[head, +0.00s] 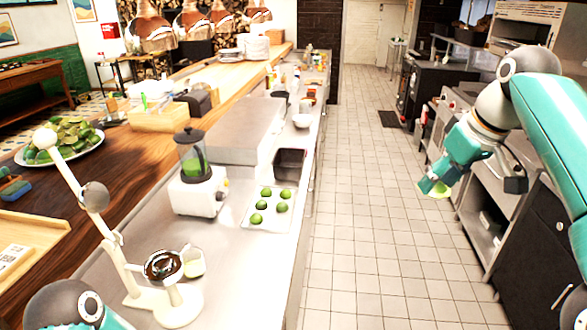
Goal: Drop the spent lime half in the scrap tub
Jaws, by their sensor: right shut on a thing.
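My right gripper (436,187) is shut on a pale green lime half (440,194). It holds the half in the air over the tiled aisle, to the right of the steel counter. The gripper hides part of the half. A black open tub (290,163) stands on the counter behind the lime tray; I cannot tell for sure that it is the scrap tub, and its inside is dark. Only a grey and teal part of my left arm shows at the lower left; its gripper is out of view.
A white citrus press (181,306) stands at the front of the steel counter, with a small glass jug (193,263) beside it. A blender (197,191) and a white tray (252,220) of several limes stand behind. The aisle floor (375,240) is clear.

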